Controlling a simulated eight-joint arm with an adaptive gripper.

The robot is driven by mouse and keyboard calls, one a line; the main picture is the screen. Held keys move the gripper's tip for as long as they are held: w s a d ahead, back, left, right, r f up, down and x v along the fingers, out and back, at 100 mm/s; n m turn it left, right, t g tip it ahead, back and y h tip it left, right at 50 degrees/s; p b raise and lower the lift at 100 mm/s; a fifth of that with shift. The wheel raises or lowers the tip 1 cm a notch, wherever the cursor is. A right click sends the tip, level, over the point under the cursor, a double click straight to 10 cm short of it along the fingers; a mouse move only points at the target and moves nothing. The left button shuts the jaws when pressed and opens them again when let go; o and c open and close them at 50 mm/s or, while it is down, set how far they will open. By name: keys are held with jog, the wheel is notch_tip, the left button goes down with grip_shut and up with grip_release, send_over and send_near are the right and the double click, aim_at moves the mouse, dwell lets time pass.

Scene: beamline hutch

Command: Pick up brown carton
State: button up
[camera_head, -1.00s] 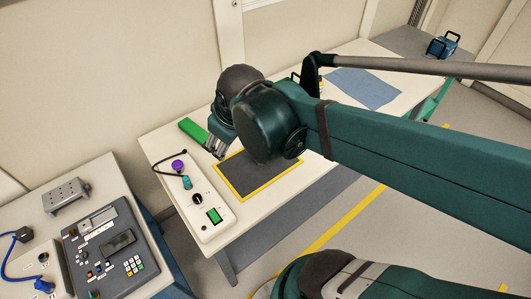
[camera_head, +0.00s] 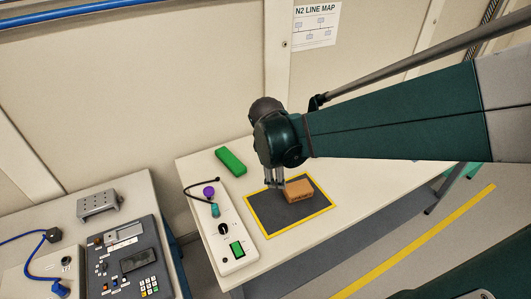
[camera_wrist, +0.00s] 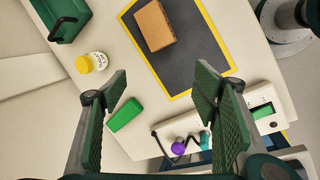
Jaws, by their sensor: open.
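The brown carton (camera_head: 299,190) lies on a dark grey mat with a yellow border (camera_head: 259,215) on the white table. In the wrist view the whole top of the carton (camera_wrist: 155,25) shows, beyond my fingertips near the top of the picture. My gripper (camera_head: 274,184) is above the mat, just left of the carton in the head view. In the wrist view my gripper (camera_wrist: 160,85) is open, with nothing between its fingers. I cannot tell its exact height above the mat.
A green block (camera_head: 230,162) lies behind the mat. A white control box (camera_head: 228,240) with a purple knob (camera_head: 209,191) stands to the mat's left.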

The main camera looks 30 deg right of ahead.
aim_at(298, 187)
jog(key=w+d+f+n+g, duration=0.1)
jog(key=d+f, duration=0.1)
jog(key=f, duration=0.1)
jog(key=d+f+n+g, duration=0.1)
jog(key=d+f+n, duration=0.1)
jog(key=d+f, duration=0.1)
jog(key=w+d+f+n+g+h+b, duration=0.1)
jog(key=d+f+n, duration=0.1)
jog(key=f, duration=0.2)
jog(key=shift+w+d+f, duration=0.25)
jog(key=shift+w+f, duration=0.1)
jog(key=shift+f, duration=0.05)
jog(key=shift+d+f+n, duration=0.35)
jog(key=shift+f+n, duration=0.05)
jog(key=shift+f, duration=0.2)
jog(key=shift+f, duration=0.1)
jog(key=shift+b+x, duration=0.4)
jog(key=shift+x, duration=0.75)
jog(key=shift+d, duration=0.15)
jog(key=shift+b+x, duration=0.65)
jog(key=shift+x, duration=1.95)
jog(key=shift+s+d, duration=0.1)
jog(key=shift+f+b, duration=0.15)
jog(key=shift+b, duration=0.2)
